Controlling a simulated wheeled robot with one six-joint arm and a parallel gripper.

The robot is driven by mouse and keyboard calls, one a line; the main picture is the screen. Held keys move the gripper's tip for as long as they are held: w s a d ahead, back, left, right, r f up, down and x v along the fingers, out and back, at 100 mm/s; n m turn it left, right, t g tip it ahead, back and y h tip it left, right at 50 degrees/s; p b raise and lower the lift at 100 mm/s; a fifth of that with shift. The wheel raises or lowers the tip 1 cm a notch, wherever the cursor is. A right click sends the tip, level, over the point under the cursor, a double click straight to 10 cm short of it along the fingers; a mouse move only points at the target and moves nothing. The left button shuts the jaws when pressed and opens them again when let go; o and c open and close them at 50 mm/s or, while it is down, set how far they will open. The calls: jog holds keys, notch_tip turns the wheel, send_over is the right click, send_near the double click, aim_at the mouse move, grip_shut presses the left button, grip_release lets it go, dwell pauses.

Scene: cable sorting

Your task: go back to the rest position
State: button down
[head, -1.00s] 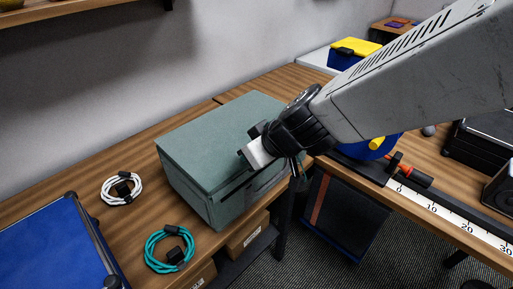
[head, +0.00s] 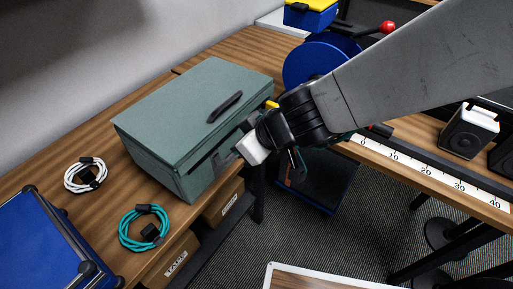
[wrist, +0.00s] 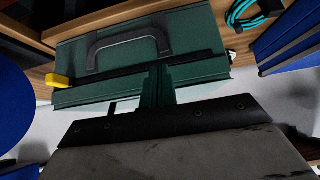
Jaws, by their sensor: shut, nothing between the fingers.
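My gripper (head: 252,148) is in the middle of the head view, with its pale fingertips shut and nothing held. It is in front of the right end of a grey-green case (head: 172,112); I cannot tell whether they touch. The case is shut, and a dark handle (head: 225,107) shows on its lid. In the wrist view the case (wrist: 205,35) and its handle (wrist: 128,40) lie beyond dark parts of my arm. A coiled white cable (head: 70,177) and a coiled teal cable (head: 127,231) lie on the wooden bench, left of my gripper.
A blue case (head: 35,245) stands at the lower left. A blue reel (head: 310,62) is behind my arm, with a yellow-lidded blue box (head: 312,16) beyond. A ruler strip (head: 430,175) runs along the right bench. Cardboard boxes (head: 222,203) sit under the bench.

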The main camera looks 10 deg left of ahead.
jog(key=s+d+r+m+g, duration=0.35)
jog(key=s+d+g, duration=0.2)
jog(key=s, duration=0.25)
jog(key=d+r+m+t+h, duration=0.2)
jog(key=d+r+m+h, duration=0.1)
jog(key=d, duration=1.3)
jog(key=s+d+r+m+t+h, duration=0.1)
jog(key=d+r+m+h, duration=0.3)
jog(key=d, duration=1.3)
jog(key=r+m+t, duration=0.1)
jog(key=m, duration=0.2)
jog(key=shift+s+d, duration=0.15)
jog(key=shift+s, duration=0.05)
jog(key=shift+r, duration=0.1)
